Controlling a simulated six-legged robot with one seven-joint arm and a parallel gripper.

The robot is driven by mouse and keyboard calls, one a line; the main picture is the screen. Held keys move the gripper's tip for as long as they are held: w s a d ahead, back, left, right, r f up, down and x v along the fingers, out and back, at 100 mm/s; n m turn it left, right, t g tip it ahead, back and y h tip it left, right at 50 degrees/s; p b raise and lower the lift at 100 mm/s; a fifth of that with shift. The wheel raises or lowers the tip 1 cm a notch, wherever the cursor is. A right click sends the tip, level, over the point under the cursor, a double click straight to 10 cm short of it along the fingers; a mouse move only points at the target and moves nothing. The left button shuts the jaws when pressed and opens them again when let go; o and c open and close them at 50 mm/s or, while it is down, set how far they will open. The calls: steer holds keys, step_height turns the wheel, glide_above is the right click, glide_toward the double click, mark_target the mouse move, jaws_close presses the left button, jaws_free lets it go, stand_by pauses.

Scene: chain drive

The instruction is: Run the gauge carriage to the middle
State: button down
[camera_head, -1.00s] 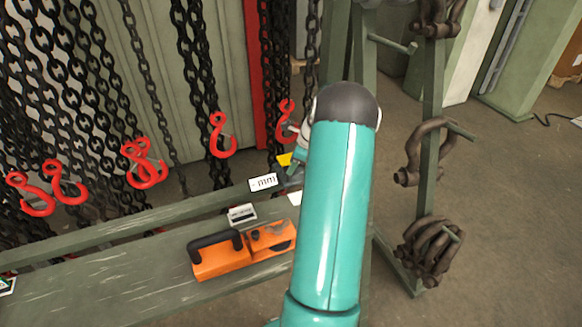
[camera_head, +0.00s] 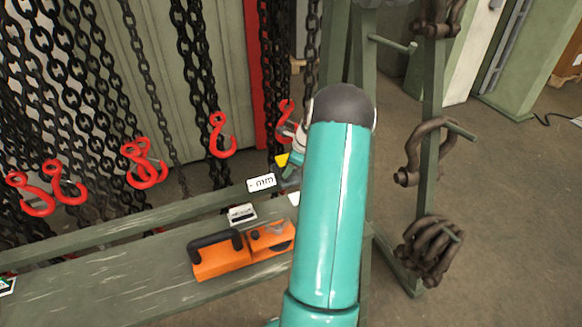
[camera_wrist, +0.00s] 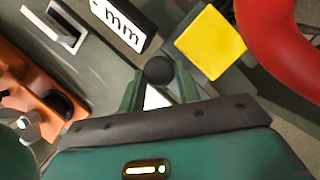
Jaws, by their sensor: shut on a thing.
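My gripper (camera_wrist: 158,82) is shut on a round black knob (camera_wrist: 159,69), with one green finger on each side of it. The knob is beside a yellow square face (camera_wrist: 210,42) on a dark block and below a white "mm" label (camera_wrist: 122,20). I cannot make out how the knob joins the gauge carriage; the fingers and wrist cover what lies under it. In the head view the "mm" label (camera_head: 262,183) is on the bench's back rail, and part of the yellow piece (camera_head: 282,160) shows. There my arm hides most of the gripper.
An orange tool (camera_head: 240,250) with a black handle lies on the green bench (camera_head: 130,285), left of my arm. Chains with red hooks (camera_head: 222,137) hang behind; one red hook (camera_wrist: 285,45) is close in the wrist view. Shackles (camera_head: 430,250) hang on a stand at right.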

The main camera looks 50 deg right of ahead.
steer(key=w+a, duration=0.6)
steer(key=a, duration=0.4)
steer(key=w+a, duration=0.6)
steer(key=a, duration=0.5)
steer(key=w+a, duration=0.6)
steer(key=a, duration=0.4)
steer(key=shift+w+a, duration=0.2)
steer(key=shift+w, duration=0.1)
steer(key=c, duration=1.3)
jaws_free()
steer(key=shift+r, duration=0.1)
steer(key=v, duration=1.3)
steer(key=shift+s+d+r, duration=0.1)
steer(key=shift+s+r, duration=0.15)
